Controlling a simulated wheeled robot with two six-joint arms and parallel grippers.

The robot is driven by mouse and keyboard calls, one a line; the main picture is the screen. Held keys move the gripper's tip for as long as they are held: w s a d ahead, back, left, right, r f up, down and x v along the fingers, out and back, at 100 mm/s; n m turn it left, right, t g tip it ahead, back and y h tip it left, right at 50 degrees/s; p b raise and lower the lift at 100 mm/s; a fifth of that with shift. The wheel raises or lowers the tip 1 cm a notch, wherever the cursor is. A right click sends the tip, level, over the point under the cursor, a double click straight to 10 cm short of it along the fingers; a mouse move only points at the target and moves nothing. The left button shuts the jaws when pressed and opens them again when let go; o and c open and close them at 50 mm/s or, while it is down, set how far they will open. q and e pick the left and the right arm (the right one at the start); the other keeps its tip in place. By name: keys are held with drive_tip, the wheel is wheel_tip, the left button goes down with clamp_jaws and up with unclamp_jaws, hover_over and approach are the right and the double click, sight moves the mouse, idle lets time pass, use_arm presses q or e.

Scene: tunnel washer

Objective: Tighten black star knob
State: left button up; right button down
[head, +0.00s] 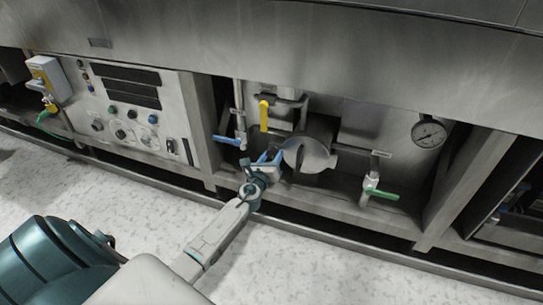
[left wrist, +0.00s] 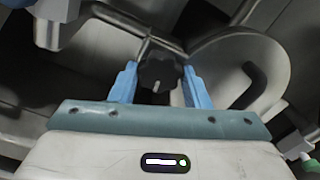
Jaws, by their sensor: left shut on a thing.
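The black star knob (left wrist: 157,73) shows in the left wrist view, between the two blue fingers of my left gripper (left wrist: 160,85). The gripper is shut on it, with one finger at each side. In the head view my left gripper (head: 270,157) reaches into the recess, just left of a round metal housing (head: 308,155). The knob is too small and covered to make out there. My right gripper is not in view.
A blue-handled valve (head: 228,141) and a yellow handle (head: 264,115) are close by on the left and above. A green-handled valve (head: 383,195) and a pressure gauge (head: 429,134) are to the right. A control panel (head: 130,110) stands at left. The speckled floor in front is clear.

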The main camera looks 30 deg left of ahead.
use_arm(q)
drive_tip(key=shift+m, duration=1)
drive_tip(key=o, duration=1)
drive_tip(key=shift+f, duration=0.1)
drive_tip(key=shift+c, duration=0.2)
drive_tip(key=p+v, duration=0.1)
drive_tip(key=v, duration=0.9)
drive_tip(key=shift+s+p, duration=0.3)
drive_tip(key=shift+s, duration=0.1)
